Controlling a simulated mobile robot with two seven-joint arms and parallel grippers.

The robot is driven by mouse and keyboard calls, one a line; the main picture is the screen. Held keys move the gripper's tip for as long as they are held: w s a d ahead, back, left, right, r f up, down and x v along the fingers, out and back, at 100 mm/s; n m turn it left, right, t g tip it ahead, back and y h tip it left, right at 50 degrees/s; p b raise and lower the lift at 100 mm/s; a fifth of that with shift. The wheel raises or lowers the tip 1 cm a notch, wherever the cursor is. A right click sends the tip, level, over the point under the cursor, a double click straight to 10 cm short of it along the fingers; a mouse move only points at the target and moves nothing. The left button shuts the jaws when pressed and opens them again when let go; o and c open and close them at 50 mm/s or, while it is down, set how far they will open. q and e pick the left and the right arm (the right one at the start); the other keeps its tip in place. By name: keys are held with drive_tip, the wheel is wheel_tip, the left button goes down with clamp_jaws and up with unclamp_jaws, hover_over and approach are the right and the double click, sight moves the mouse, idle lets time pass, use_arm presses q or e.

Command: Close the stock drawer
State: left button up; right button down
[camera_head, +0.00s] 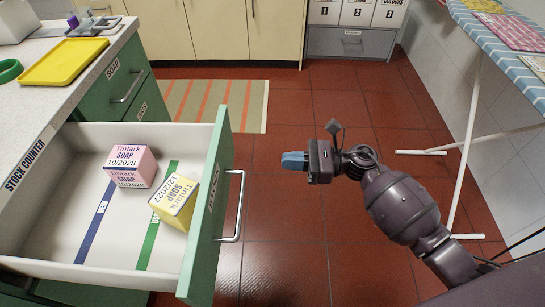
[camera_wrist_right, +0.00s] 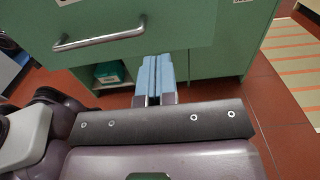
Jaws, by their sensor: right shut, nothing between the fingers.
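The stock drawer (camera_head: 208,222) is pulled out from the counter at the left in the head view. Its green front carries a silver bar handle (camera_head: 239,206) facing my right arm. A pink soap box (camera_head: 130,167) and a yellow soap box (camera_head: 175,203) stand inside on the white floor. My right gripper (camera_head: 284,161) is shut and empty, its blue fingers pointing left, to the right of the drawer front and apart from the handle. In the right wrist view the blue fingers (camera_wrist_right: 154,76) are together below the drawer front and its handle (camera_wrist_right: 100,33). My left gripper is not in view.
The counter (camera_head: 85,82) holds a yellow tray (camera_head: 64,62) and a green ring. An ironing board (camera_head: 510,45) with white legs stands at the right. A striped mat (camera_head: 235,105) lies on the red tiles. The floor around my right gripper is clear.

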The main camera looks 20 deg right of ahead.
sight(226, 159)
drive_tip(key=x, duration=1.2)
drive_tip(key=shift+w+a, duration=0.1)
drive_tip(key=shift+a, duration=0.2)
drive_tip(key=shift+a, duration=0.1)
